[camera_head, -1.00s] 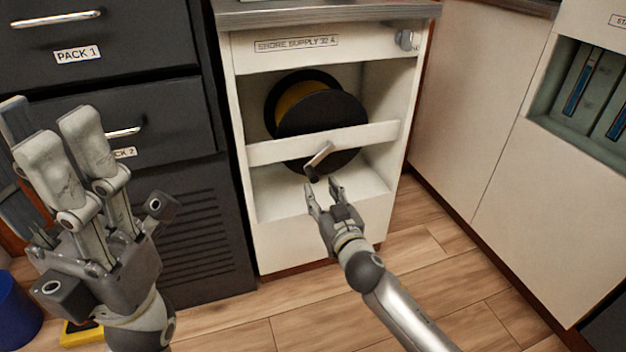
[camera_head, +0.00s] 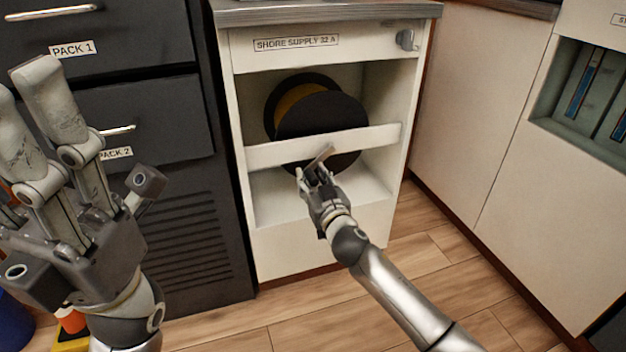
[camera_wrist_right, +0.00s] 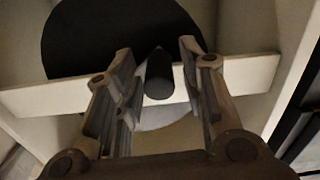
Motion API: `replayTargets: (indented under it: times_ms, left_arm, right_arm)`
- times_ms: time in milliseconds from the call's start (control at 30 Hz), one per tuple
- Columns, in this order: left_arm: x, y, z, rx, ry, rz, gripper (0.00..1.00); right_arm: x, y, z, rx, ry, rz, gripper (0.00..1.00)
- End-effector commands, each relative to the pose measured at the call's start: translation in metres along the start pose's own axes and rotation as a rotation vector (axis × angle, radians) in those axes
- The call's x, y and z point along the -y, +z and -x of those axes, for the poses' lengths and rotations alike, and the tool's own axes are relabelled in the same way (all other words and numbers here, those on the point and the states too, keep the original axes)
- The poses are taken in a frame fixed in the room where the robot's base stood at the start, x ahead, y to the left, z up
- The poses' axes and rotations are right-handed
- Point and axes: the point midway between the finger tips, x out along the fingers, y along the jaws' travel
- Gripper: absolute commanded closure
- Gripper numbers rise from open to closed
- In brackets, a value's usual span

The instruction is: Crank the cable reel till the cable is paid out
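The cable reel (camera_head: 322,112) is a black-flanged drum with yellow cable on it, set in the open bay of the white cabinet (camera_head: 320,240). A pale crossbar (camera_head: 365,138) runs in front of it. The crank (camera_head: 322,154) has a short metal arm, and its dark grip (camera_wrist_right: 159,74) shows in the right wrist view. My right gripper (camera_head: 311,172) is at the crank, with fingers apart on either side of the grip; a gap shows on both sides. In the head view the gripper partly hides the crank. My left gripper (camera_head: 22,98) is open and empty at the left.
Dark drawers labelled PACK 1 and PACK 2 (camera_head: 150,125) stand left of the cabinet, behind my left gripper. A knob (camera_head: 406,39) is at the cabinet's upper right. A white panel (camera_head: 475,110) stands on the right.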

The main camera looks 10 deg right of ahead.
Motion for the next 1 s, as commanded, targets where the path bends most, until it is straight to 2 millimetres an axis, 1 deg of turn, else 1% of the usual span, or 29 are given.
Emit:
replayTargets:
  times_ms: [33,233,667,867,1000]
  left_arm:
    - [0.0,0.0,0.0,0.0,0.0,0.0,0.6]
    - [0.0,0.0,0.0,0.0,0.0,0.0,0.6]
    - [0.0,0.0,-0.001,-0.002,0.0,0.001,0.6]
    - [0.001,-0.001,-0.002,-0.004,-0.002,0.001,0.6]
    - [0.001,0.0,-0.001,0.003,-0.007,0.002,0.6]
  right_arm:
    - [0.0,0.0,0.0,0.0,0.0,0.0,0.74]
    - [0.0,0.0,0.0,0.0,0.0,0.0,0.99]
    - [-0.001,0.002,0.0,0.001,0.0,0.022,1.0]
    - [-0.005,0.007,0.0,0.001,0.001,0.106,1.0]
    - [-0.011,0.013,0.001,0.003,0.001,0.208,1.0]
